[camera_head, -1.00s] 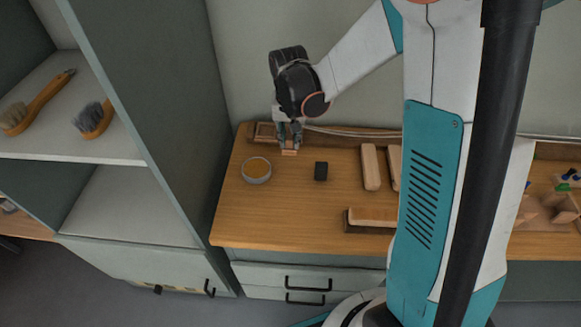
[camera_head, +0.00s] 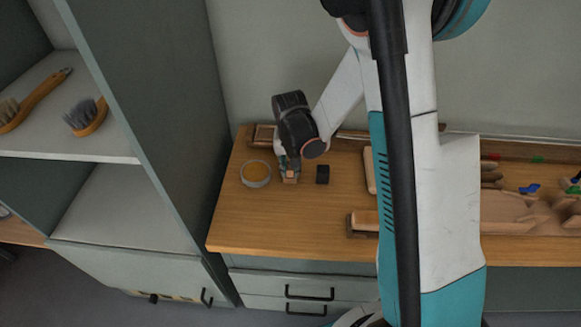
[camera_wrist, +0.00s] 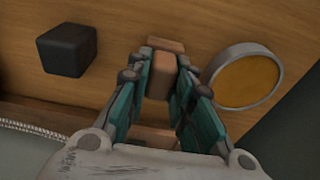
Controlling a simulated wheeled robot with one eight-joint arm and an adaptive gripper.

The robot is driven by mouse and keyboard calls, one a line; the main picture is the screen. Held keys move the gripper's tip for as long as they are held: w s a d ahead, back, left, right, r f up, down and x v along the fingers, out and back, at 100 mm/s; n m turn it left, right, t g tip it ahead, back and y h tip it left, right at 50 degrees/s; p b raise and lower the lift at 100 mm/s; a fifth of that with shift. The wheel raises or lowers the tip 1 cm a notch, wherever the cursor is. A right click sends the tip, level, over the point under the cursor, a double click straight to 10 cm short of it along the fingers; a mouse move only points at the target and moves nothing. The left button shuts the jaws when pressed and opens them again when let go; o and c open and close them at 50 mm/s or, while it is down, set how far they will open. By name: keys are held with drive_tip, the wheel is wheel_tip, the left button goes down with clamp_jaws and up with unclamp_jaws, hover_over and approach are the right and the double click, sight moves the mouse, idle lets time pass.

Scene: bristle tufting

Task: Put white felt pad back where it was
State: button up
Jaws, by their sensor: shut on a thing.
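My gripper (camera_head: 289,169) points down low over the wooden worktop, between a round tin and a black block. In the wrist view its teal-sided fingers (camera_wrist: 165,80) are shut on a small tan block (camera_wrist: 159,78). A second tan face (camera_wrist: 165,44) shows just beyond it; I cannot tell whether it is the same piece. The tan block also shows under the fingers in the head view (camera_head: 290,178). I cannot make out a clearly white felt pad in either view.
The round tin (camera_head: 256,173) with yellow content stands close left, and the black block (camera_head: 322,174) close right. Wooden blocks (camera_head: 363,220) lie further right, partly behind my arm. A tall cabinet (camera_head: 150,110) with brushes flanks the left. The worktop's front left is clear.

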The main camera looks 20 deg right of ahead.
sight(291, 169)
drive_tip(key=o, duration=0.9)
drive_tip(key=shift+f, duration=0.1)
drive_tip(key=shift+o, duration=0.2)
drive_tip(key=s+r+n+t+p, duration=0.15)
drive_tip(key=s+r, duration=0.35)
drive_tip(key=r, duration=0.7)
drive_tip(key=s+r+n+t+p, duration=0.1)
drive_tip(key=s+r+p, duration=0.3)
drive_tip(key=r, duration=0.8)
drive_tip(key=s+r+n+t+b, duration=0.1)
drive_tip(key=s+r+n+t, duration=0.1)
drive_tip(key=s, duration=1)
drive_tip(key=shift+s+r+t+y, duration=0.25)
drive_tip(key=shift+r+t, duration=0.5)
drive_tip(key=shift+r, duration=0.55)
